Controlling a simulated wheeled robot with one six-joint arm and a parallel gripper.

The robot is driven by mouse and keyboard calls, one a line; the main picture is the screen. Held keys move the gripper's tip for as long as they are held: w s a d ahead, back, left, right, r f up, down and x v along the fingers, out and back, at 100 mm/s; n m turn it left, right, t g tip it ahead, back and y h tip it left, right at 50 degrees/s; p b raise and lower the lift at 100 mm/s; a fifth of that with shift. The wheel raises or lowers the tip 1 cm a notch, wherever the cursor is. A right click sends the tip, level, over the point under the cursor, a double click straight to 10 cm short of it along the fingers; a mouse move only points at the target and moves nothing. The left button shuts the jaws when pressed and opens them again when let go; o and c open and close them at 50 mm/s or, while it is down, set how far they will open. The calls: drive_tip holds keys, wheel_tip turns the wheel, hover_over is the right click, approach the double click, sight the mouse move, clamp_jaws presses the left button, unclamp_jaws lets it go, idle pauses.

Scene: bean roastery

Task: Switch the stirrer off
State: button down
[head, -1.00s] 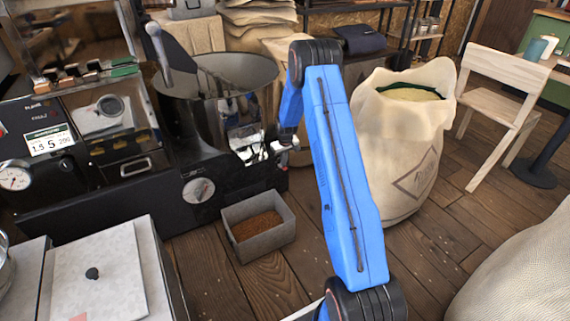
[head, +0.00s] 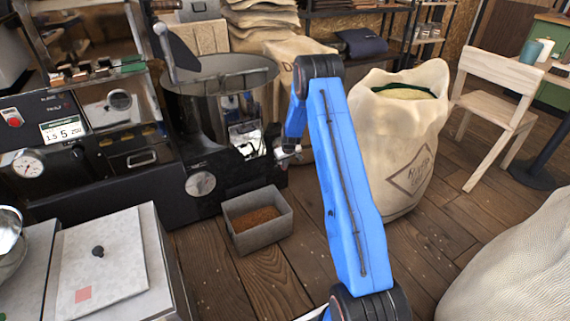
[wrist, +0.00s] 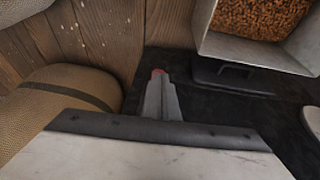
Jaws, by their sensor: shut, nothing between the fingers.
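The roaster's large round metal pan (head: 220,72) stands at the upper left of centre, above a black machine base (head: 110,185). My gripper (head: 290,153) is by the right end of the black base, small and partly hidden by my blue arm in the head view. In the wrist view my gripper (wrist: 159,80) is shut and empty, pointing at the black base. A small red spot (wrist: 158,71) shows right at its tips. It may be a switch or lamp; touching or apart, I cannot tell.
A grey bin of brown granules (head: 257,246) stands on the floor before the base. A large sack (head: 395,150) stands right of my arm. A control panel with a red button (head: 14,117) is at far left. Wooden floor (head: 450,220) is clear between sack and chair (head: 495,105).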

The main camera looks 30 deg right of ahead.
drive_tip(key=shift+f, duration=0.1)
idle(0.3)
drive_tip(key=shift+w+r, duration=0.3)
drive_tip(key=shift+w, duration=0.35)
drive_tip(key=s+r, duration=0.6)
drive_tip(key=s, duration=0.3)
drive_tip(key=s+a+r, duration=0.1)
drive_tip(key=s+r, duration=0.6)
drive_tip(key=s, duration=0.3)
drive_tip(key=shift+s+r, duration=0.15)
